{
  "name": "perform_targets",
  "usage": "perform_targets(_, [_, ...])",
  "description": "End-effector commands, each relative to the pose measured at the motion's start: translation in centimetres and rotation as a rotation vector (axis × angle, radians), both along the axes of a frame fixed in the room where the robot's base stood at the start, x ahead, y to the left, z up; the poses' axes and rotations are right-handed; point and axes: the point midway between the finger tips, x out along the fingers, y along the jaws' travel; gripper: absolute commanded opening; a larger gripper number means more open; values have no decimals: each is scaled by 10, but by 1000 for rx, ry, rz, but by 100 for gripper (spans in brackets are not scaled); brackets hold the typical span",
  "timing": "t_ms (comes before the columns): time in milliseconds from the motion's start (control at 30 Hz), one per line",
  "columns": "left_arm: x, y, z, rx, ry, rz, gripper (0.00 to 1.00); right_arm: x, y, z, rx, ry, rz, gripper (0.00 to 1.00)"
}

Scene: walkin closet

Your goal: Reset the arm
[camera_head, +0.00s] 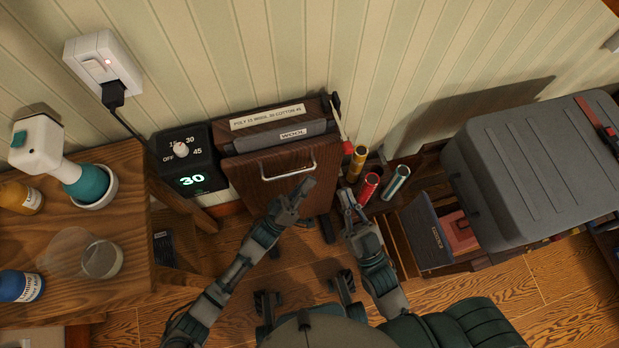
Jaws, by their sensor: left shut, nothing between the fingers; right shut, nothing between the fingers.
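My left gripper (303,188) is in front of the wooden panel with a metal handle (286,172). Its fingers are together and hold nothing. It overlaps the panel in the picture near the handle's right end; I cannot tell whether it touches. My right gripper (346,194) is to the right of the left one, just left of the red spool (368,186). It is shut and empty. Both arms reach forward and upward in the picture from my body at the bottom.
A wooden table (55,232) at left holds bottles and a glass dish (102,259). A large grey case (535,170) stands at right. Yellow (357,163) and teal (396,182) spools stand near my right gripper.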

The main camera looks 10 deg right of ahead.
Motion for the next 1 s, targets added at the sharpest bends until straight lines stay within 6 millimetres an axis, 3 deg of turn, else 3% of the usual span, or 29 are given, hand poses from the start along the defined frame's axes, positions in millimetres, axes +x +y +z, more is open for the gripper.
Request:
perform_targets(433, [-1,0,1,-1,-1,5,0,0,0,0,0,0,0,0])
perform_targets(567, [-11,7,11,-18,-13,90,0,0,0,0,0,0,0,0])
perform_targets(667, [-25,28,31,-20,-38,267,0,0,0,0,0,0,0,0])
perform_targets(800, [-40,75,55,50,-75,558,0,0,0,0,0,0,0,0])
perform_targets(1000, [-57,132,72,195,-104,838,0,1,0,0,0,1,0,0])
